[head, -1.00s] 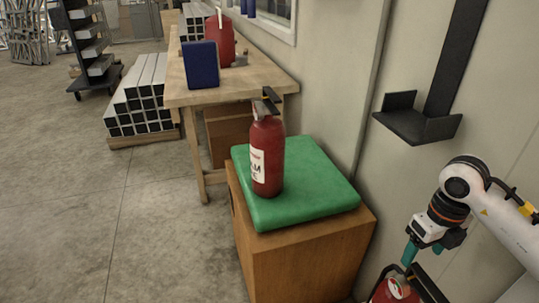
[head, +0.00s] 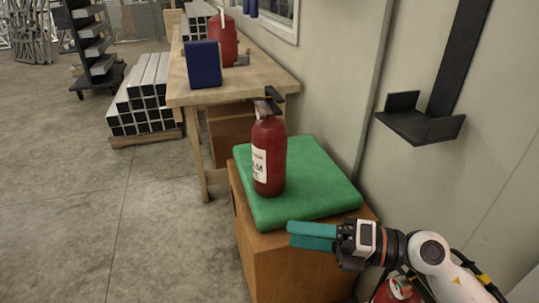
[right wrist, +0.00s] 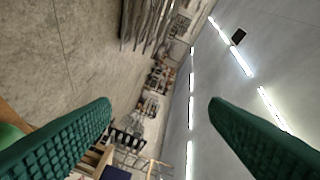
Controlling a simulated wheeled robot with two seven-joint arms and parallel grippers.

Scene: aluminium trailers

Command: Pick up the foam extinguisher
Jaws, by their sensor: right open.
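The foam extinguisher (head: 269,158) is a red cylinder with a white label and black handle. It stands upright on a green cushion (head: 315,190) on top of a wooden cabinet (head: 265,262). My right gripper (head: 292,236) is in front of the cushion's near right part, its teal fingers pointing left. It is apart from the extinguisher, nearer the camera. In the right wrist view the two fingers of my right gripper (right wrist: 160,108) are spread wide with nothing between them. The extinguisher is not clearly seen there. My left gripper is out of view.
A second red extinguisher (head: 396,291) is partly hidden below my right arm. A black bracket (head: 420,125) is on the right wall. A workbench (head: 240,80) behind holds a blue box (head: 202,65) and a red container (head: 222,40).

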